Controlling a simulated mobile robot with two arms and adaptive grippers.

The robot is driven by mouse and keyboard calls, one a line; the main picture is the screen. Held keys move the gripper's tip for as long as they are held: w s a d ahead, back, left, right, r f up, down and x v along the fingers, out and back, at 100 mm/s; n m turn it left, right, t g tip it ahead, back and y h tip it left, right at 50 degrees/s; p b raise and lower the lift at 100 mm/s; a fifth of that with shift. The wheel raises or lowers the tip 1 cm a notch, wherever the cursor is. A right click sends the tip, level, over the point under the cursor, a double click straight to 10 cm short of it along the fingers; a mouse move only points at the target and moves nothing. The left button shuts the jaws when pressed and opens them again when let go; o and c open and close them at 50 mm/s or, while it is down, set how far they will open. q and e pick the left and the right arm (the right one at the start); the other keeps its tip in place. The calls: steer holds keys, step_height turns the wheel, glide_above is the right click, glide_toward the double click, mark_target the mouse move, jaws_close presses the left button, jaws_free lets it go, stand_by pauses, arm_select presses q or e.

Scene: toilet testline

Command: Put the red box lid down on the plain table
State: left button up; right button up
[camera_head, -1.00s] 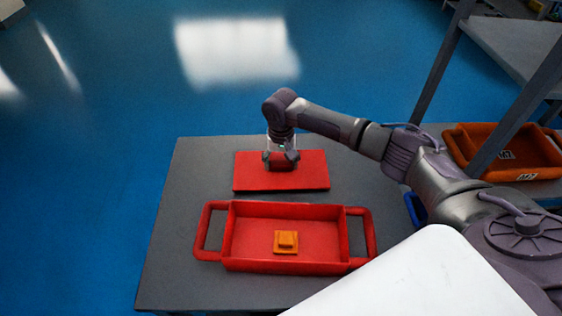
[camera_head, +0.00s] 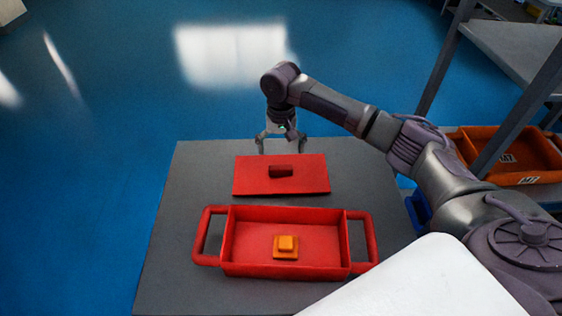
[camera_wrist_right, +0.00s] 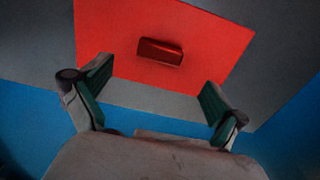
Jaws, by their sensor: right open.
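The red box lid (camera_head: 252,182), a flat red plate with a dark red handle (camera_head: 281,171) on top, lies flat on the grey table (camera_head: 187,176), behind the red box. In the right wrist view the lid (camera_wrist_right: 205,72) and its handle (camera_wrist_right: 160,51) show beyond the fingers. My right gripper (camera_head: 281,147) is open and empty, above and just behind the lid, apart from the handle. Its two spread fingers show in the right wrist view (camera_wrist_right: 150,98). My left gripper is not in view.
The open red box (camera_head: 240,270) with side handles stands in front of the lid and holds an orange block (camera_head: 286,246). An orange bin (camera_head: 515,158) sits at right beside a shelf post. A blue bin (camera_head: 418,208) shows partly behind my arm. The table's left side is clear.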

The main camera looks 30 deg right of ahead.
steer(key=shift+r, duration=2.2)
